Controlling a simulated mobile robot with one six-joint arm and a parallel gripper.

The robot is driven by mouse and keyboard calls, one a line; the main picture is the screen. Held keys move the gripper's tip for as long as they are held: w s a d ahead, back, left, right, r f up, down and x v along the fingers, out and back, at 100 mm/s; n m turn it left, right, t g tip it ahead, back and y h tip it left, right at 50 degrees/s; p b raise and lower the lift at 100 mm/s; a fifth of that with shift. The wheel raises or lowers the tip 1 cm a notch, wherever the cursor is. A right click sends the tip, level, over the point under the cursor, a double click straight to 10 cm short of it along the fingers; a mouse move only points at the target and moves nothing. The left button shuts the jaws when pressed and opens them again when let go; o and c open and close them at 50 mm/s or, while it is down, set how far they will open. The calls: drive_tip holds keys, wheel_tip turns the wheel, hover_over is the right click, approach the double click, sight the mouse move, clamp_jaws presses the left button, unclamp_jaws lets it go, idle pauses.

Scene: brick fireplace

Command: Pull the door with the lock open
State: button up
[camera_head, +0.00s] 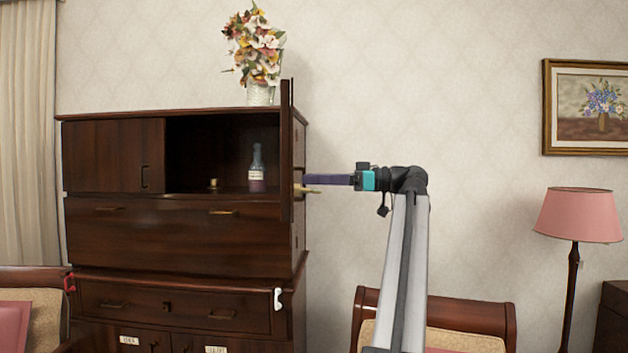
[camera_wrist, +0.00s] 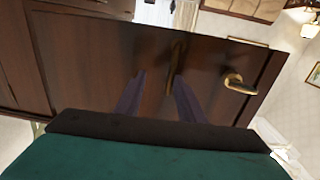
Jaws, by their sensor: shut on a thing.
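The dark wooden door (camera_head: 287,150) at the upper right of the cabinet is swung far open and seen nearly edge-on in the head view. Its panel (camera_wrist: 105,60) fills much of the wrist view. A brass lever (camera_wrist: 238,84), likely the lock, sticks out near the door's edge; brass also shows beside the door in the head view (camera_head: 311,190). My gripper (camera_head: 308,180) is at the door's right face. In the wrist view its purple fingers (camera_wrist: 160,88) are around the slim upright door handle (camera_wrist: 175,62), shut on it. The fingers' exact contact is partly hidden.
The open compartment (camera_head: 210,145) holds a bottle (camera_head: 257,170) and a small brass item (camera_head: 213,185). A flower vase (camera_head: 261,92) stands on top near the door. A chair (camera_head: 440,315) stands below my arm; a pink lamp (camera_head: 578,215) is at right.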

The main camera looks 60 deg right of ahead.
drive_tip(key=v, duration=1.3)
drive_tip(key=shift+b, duration=0.35)
drive_tip(key=shift+s, duration=0.1)
